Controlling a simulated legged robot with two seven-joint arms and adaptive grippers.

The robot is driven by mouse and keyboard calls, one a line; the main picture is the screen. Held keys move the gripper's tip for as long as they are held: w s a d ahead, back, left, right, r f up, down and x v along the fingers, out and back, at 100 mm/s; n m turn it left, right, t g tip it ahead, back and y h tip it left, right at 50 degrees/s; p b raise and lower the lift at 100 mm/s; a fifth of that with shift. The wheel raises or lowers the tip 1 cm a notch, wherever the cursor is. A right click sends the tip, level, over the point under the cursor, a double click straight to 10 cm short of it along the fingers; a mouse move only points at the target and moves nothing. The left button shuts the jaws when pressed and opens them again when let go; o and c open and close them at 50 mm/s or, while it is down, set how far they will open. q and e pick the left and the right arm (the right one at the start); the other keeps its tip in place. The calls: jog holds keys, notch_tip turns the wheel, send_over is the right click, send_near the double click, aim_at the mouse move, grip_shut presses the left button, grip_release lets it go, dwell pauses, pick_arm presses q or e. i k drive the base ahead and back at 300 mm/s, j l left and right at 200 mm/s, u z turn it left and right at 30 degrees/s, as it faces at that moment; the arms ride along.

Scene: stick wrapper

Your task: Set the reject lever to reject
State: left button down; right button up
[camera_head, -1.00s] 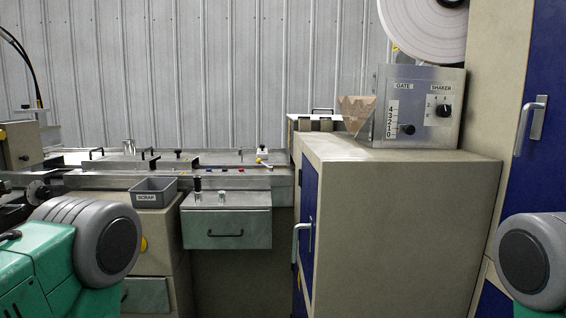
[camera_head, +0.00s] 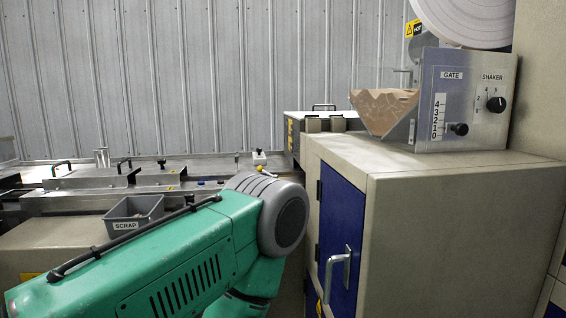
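No part marked as the reject lever can be read in this view. A small white block with a dark knob (camera_head: 259,157) stands at the right end of the long machine bed (camera_head: 85,183). Which of these, if any, is the reject lever I cannot tell. My green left arm reaches across the lower middle, and its grey joint hides the right front of the bed. Neither of my grippers is in view.
A beige cabinet (camera_head: 450,220) with a blue door (camera_head: 340,235) and handle fills the right. On it are a hopper of brown material (camera_head: 385,108) and a GATE and SHAKER panel (camera_head: 465,95). A grey SCRAP bin (camera_head: 133,213) sits behind my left arm.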

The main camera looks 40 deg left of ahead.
aim_at(260, 169)
jog(key=i+j+z, duration=0.1)
jog(key=j, duration=0.8)
jog(key=i+j+z, duration=0.1)
jog(key=j, duration=0.85)
